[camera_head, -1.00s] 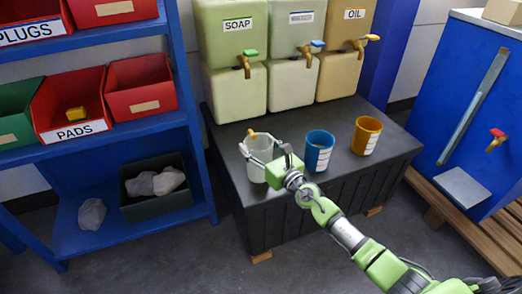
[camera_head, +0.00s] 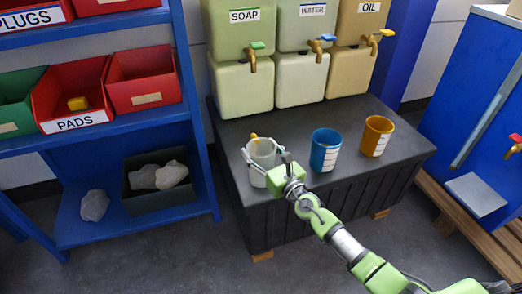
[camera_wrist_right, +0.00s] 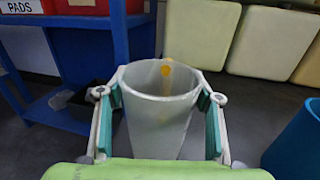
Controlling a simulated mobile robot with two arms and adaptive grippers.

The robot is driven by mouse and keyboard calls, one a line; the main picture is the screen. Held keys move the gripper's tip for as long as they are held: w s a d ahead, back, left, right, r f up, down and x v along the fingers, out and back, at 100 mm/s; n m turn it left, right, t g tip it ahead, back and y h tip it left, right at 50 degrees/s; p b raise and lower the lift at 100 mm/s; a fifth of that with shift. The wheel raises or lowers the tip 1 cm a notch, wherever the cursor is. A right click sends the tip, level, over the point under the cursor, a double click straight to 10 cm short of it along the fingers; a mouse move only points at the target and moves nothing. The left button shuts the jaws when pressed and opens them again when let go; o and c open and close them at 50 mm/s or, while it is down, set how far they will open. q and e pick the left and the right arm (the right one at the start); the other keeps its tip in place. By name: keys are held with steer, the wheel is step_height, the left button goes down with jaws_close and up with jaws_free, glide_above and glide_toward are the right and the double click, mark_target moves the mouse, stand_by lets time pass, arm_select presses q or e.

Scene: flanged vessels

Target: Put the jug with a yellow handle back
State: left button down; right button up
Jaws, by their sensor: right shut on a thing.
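The jug with a yellow handle is a pale, translucent, open-topped jug (camera_head: 261,161), upright at the left of the dark platform (camera_head: 312,197). Its yellow handle (camera_head: 254,137) shows at the far side of the rim, mostly hidden. My right gripper (camera_head: 264,155) has its fingers on both sides of the jug and is shut on it. In the right wrist view the jug (camera_wrist_right: 158,120) sits between the two fingers, with yellow seen through its far wall. Its base is partly hidden, and I cannot tell if it touches the platform. My left gripper is not in view.
A blue cup (camera_head: 325,152) and an orange cup (camera_head: 376,137) stand to the right on the platform. Soap, water and oil tanks with taps stand behind. A blue shelf (camera_head: 130,122) with red and green bins is at the left. A blue cabinet (camera_head: 462,130) is at the right.

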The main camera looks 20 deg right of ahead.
steer(key=o, duration=1.3)
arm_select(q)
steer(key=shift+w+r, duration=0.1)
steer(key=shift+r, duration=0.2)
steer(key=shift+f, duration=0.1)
arm_select(e)
steer(key=shift+r, duration=0.1)
